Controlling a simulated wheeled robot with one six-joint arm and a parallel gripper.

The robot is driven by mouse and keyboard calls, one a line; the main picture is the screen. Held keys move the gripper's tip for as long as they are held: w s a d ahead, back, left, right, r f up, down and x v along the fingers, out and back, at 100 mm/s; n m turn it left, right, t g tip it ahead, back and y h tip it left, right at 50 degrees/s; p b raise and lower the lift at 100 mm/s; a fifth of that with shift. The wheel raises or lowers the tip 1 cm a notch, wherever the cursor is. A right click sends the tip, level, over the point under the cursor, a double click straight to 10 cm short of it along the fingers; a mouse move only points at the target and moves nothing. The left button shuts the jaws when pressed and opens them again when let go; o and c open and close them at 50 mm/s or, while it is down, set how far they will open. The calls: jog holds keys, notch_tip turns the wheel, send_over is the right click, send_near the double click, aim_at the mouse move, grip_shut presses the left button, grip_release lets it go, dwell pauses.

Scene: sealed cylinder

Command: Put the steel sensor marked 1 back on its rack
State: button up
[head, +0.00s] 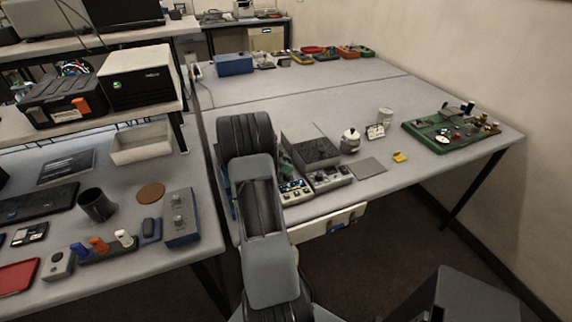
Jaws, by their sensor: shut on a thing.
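My arm reaches away from me over the near part of the right-hand table, and its links hide its far end. I cannot see my gripper's fingers or anything between them. No steel sensor marked 1 can be made out. On the left bench a dark rack (108,250) holds upright pieces with blue, orange and white tops. I cannot tell whether this is the sensor's rack. A blue-grey box (181,217) with two metal knobs stands to its right.
Close right of my arm are a dark open box (313,152) and grey control units (332,177). A white kettle-like pot (350,141) and a green board (451,131) stand farther right. The left bench holds a dark cup (97,205) and a white bin (141,143). The right table's middle is fairly clear.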

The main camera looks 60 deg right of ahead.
jog(key=o, duration=1.1)
jog(key=shift+c, duration=0.2)
